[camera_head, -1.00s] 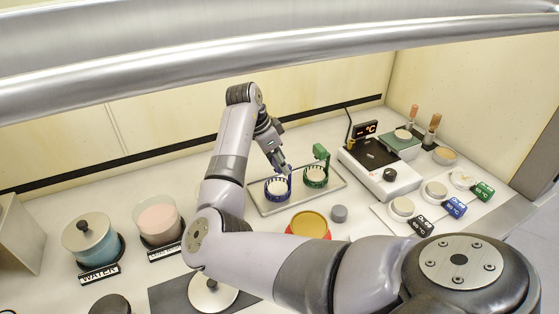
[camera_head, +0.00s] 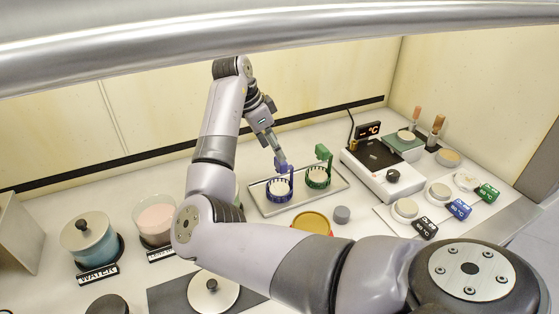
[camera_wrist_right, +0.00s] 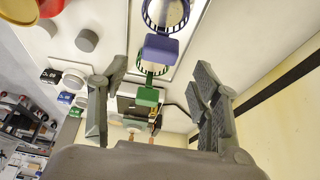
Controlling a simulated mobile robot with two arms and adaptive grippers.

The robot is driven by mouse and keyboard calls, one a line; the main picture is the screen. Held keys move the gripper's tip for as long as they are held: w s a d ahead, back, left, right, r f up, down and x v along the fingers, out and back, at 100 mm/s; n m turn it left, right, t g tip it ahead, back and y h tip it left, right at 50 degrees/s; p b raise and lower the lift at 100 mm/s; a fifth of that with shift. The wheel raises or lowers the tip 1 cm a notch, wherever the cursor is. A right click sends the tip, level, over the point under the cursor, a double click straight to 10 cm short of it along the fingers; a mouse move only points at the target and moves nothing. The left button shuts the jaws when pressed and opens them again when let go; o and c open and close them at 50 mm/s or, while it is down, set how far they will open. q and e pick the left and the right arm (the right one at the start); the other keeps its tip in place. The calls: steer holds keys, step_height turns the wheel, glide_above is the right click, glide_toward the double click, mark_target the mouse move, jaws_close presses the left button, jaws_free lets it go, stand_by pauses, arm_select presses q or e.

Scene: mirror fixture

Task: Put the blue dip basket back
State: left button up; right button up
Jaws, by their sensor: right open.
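The blue dip basket (camera_head: 280,189) stands upright at the left on a metal tray (camera_head: 333,193), with a pale disc inside. Its blue handle block rises at its back. In the right wrist view the blue basket (camera_wrist_right: 165,12) is at the top edge, with its handle block near the fingertips. My right gripper (camera_head: 275,150) is just above the handle. In the right wrist view its fingers (camera_wrist_right: 155,78) are spread wide with nothing between them that I can see held. My left gripper is not in view.
A green basket (camera_head: 318,178) stands beside the blue one on the tray. A hot plate (camera_head: 380,168) is to the right. A yellow dish (camera_head: 311,224) and a grey cylinder (camera_head: 342,214) are in front. Glass jars (camera_head: 88,240) stand at the left.

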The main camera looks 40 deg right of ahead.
steer(key=shift+b+v, duration=0.35)
steer(key=shift+v, duration=2.45)
